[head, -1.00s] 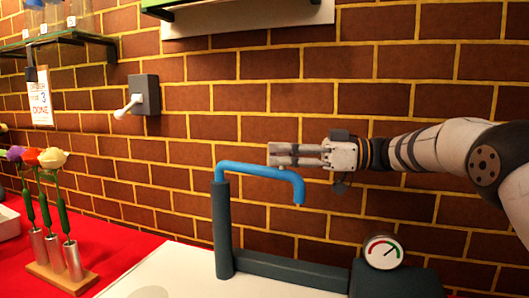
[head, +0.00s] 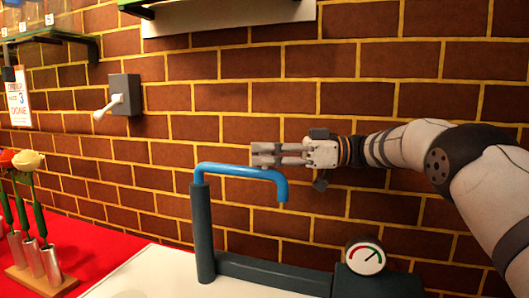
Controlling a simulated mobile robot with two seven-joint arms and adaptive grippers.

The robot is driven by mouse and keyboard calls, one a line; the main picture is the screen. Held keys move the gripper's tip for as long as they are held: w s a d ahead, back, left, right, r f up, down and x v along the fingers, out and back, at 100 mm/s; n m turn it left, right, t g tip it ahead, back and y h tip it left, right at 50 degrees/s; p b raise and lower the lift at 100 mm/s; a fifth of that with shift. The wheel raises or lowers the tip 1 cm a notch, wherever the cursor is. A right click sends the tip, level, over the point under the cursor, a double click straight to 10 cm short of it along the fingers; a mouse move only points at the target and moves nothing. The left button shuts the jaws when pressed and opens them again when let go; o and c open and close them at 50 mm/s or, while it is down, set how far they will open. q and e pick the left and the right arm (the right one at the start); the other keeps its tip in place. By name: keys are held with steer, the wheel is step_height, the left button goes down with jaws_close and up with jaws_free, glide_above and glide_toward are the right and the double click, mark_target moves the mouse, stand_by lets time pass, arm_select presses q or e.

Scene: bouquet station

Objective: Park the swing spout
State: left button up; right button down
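The swing spout (head: 240,171) is a blue bent tube on top of a dark upright post (head: 203,232). Its arm reaches to the right, roughly along the brick wall, and its tip turns down. My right gripper (head: 254,154) comes in from the right with its fingers pointing left. In the picture the fingers lie just above and behind the spout's arm. I cannot tell whether they touch it. The two fingers look close together, but their opening is not clear from this angle. My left gripper is not in view.
A round gauge (head: 366,256) stands on the dark base right of the post. A grey wall box with a white lever (head: 108,107) is at the upper left. Flowers in metal tubes on a wooden stand (head: 42,285) are at the lower left. A shelf (head: 50,41) hangs above.

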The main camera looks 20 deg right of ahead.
steer(key=c, duration=1.5)
jaws_free()
steer(key=shift+o, duration=0.2)
step_height(320, 180, up, 10)
